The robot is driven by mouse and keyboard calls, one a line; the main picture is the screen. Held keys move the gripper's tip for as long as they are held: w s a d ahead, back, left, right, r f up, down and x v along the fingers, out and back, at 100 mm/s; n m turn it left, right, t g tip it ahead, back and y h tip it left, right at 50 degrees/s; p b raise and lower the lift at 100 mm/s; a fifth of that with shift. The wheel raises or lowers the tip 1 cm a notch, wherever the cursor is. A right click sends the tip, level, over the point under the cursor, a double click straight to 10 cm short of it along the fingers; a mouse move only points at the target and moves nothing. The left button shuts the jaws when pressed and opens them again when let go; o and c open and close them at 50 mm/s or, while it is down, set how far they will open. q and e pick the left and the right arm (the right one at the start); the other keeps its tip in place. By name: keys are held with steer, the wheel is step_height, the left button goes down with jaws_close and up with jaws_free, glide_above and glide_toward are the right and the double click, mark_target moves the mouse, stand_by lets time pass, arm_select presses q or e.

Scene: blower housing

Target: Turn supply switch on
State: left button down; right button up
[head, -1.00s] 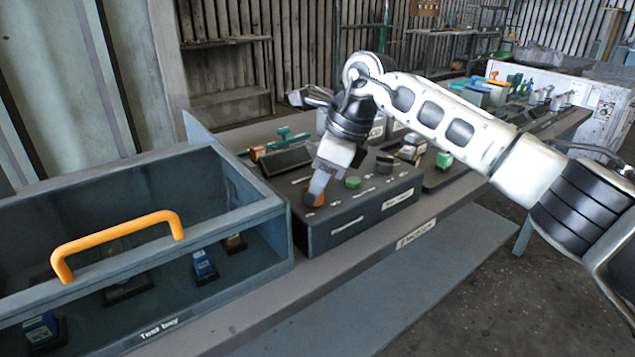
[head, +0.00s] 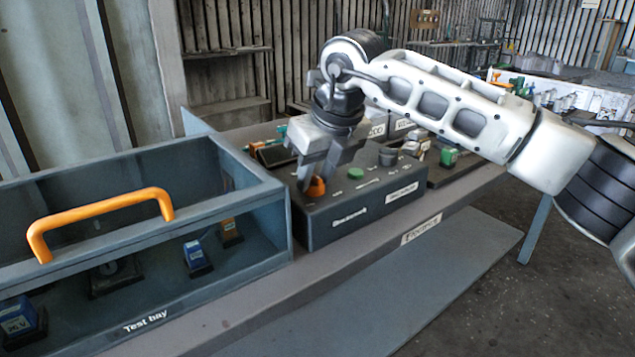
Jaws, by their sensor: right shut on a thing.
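The control box (head: 372,214) is dark grey and stands on the bench right of the test bay. An orange knob (head: 316,187), which looks like the supply switch, sits on its top near the left front corner. My right gripper (head: 315,178) points down at the knob, shut on it; the fingers hide part of it. The knob's markings are too small to read. A green button (head: 355,173) and a dark round knob (head: 388,156) are farther right on the box. My left gripper is not in view.
The test bay (head: 235,205), a blue-grey case with an orange handle (head: 100,215), stands close on the left, with several small blocks inside. Other parts, including a green-topped one (head: 448,157), lie behind and right. The bench front edge is clear.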

steer(key=m+h+b, duration=0.1)
steer(key=m+b, duration=0.1)
steer(key=m, duration=0.1)
steer(key=shift+a+m+t, duration=0.15)
steer(key=shift+m+t, duration=0.15)
steer(key=shift+m, duration=0.1)
steer(key=m+h+b, duration=0.1)
steer(key=m, duration=0.2)
steer(key=shift+m+h, duration=0.3)
steer(key=shift+h, duration=0.1)
steer(key=shift+m, duration=0.6)
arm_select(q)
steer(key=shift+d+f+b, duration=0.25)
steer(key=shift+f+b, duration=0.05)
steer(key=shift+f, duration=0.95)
arm_select(e)
steer(key=shift+h, duration=0.3)
steer(key=o, duration=1)
steer(key=shift+c, duration=0.2)
steer(key=shift+r, duration=0.15)
